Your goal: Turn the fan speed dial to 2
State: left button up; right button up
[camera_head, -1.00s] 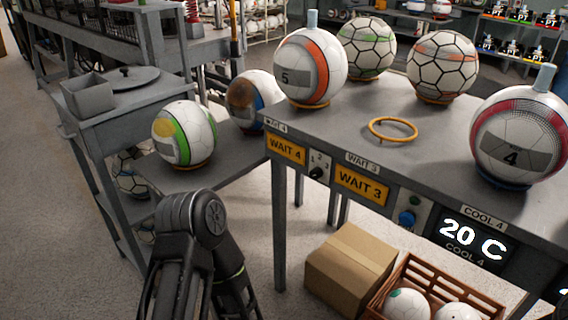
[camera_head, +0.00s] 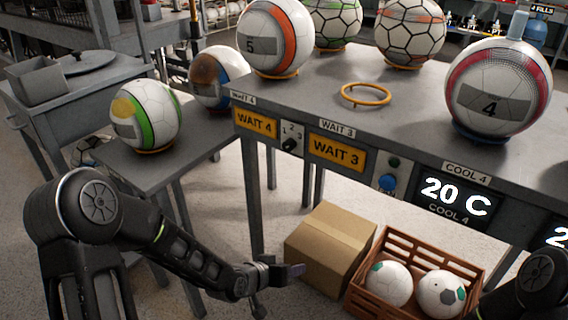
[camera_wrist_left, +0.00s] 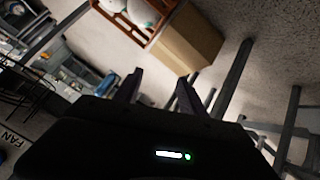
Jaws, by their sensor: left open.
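A small dial (camera_head: 290,144) with a black knob and the numbers 1, 2 and 3 around it is on the table's front panel, between the WAIT 4 and WAIT 3 signs. The knob's pointer is too small to read. My left gripper (camera_head: 278,289) is low in front of the table, well below the dial and near the cardboard box. In the left wrist view its two fingers (camera_wrist_left: 160,88) are apart with nothing between them.
A cardboard box (camera_head: 331,247) and a brown crate (camera_head: 432,252) with balls stand on the floor under the table. A blue button (camera_head: 388,182) sits right of the WAIT 3 sign (camera_head: 337,152). Balls and an orange ring (camera_head: 366,94) are on the tabletop.

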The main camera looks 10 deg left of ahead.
pick_arm(q)
jog(key=w+a+r+m+t+b, duration=0.1)
jog(key=w+a+r+t+b, duration=0.2)
jog(key=w+r, duration=0.35)
jog(key=m+t+h+b, duration=0.1)
jog(key=m+t+b, duration=0.2)
jog(key=m+t, duration=0.2)
send_near(286, 147)
jog(key=w, duration=0.1)
jog(key=shift+w+d+p, duration=0.1)
jog(key=shift+w+p, duration=0.05)
jog(key=shift+p, duration=0.15)
pick_arm(e)
notch_tip(286, 147, down, 7)
jog(key=shift+w+d+f, duration=0.15)
jog(key=shift+w+d, duration=0.2)
pick_arm(q)
jog(key=shift+w+n, duration=0.15)
jog(key=shift+n, duration=0.15)
